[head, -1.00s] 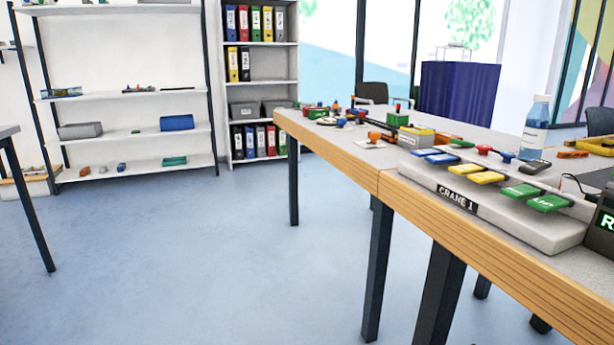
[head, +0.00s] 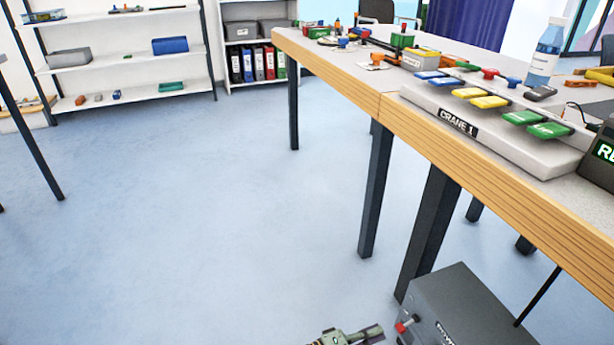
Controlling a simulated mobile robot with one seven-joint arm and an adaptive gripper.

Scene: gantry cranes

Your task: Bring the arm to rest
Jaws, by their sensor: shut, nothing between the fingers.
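My gripper (head: 374,333) shows at the bottom edge of the head view, low over the floor and to the left of a grey box. Its fingers are shut with nothing between them, pointing right. Most of my arm is out of the picture. I cannot tell whether the fingertips touch the box.
The grey box (head: 465,308) with a red knob stands below the table (head: 480,180). The table holds the CRANE 1 panel (head: 560,160) with coloured paddles, a bottle (head: 546,55) and small parts. Shelves (head: 125,100) stand at the back left. The blue floor (head: 190,220) between is clear.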

